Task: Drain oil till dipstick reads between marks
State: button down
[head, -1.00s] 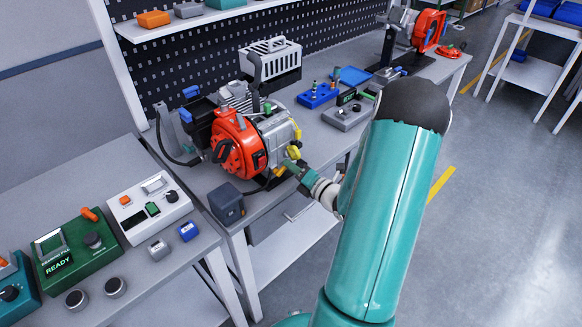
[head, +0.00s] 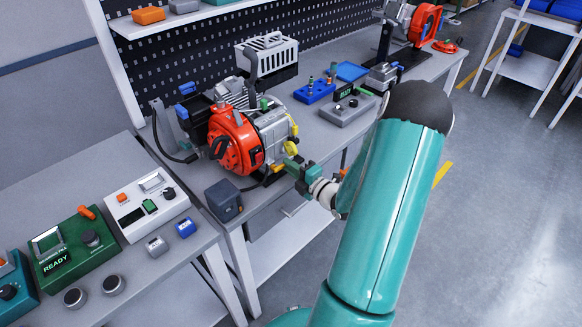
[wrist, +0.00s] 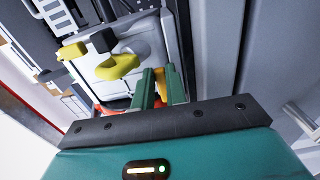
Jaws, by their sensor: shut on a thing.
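The engine, with an orange-red recoil cover (head: 238,145) and a grey body, stands on the bench beside the wall panel. My gripper (head: 291,168) is low at the engine's near right side. In the wrist view, my green fingers (wrist: 149,88) are shut on a small orange-yellow part (wrist: 161,82) low on the engine; the fingers hide most of it. A yellow handle-like part (wrist: 118,67) and a smaller yellow knob (wrist: 72,51) sit just beyond the fingertips. I cannot tell which is the dipstick, and no oil level shows.
A dark box (head: 224,200) stands at the bench's near corner. Control boxes, including a green one reading READY (head: 72,247), fill the left table. Open floor lies right.

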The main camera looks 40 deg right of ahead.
jog(key=c, duration=1.4)
grip_release()
jog(key=shift+c, duration=0.2)
jog(key=s, duration=1.3)
jog(key=shift+s+d, duration=0.2)
jog(key=shift+s, duration=0.2)
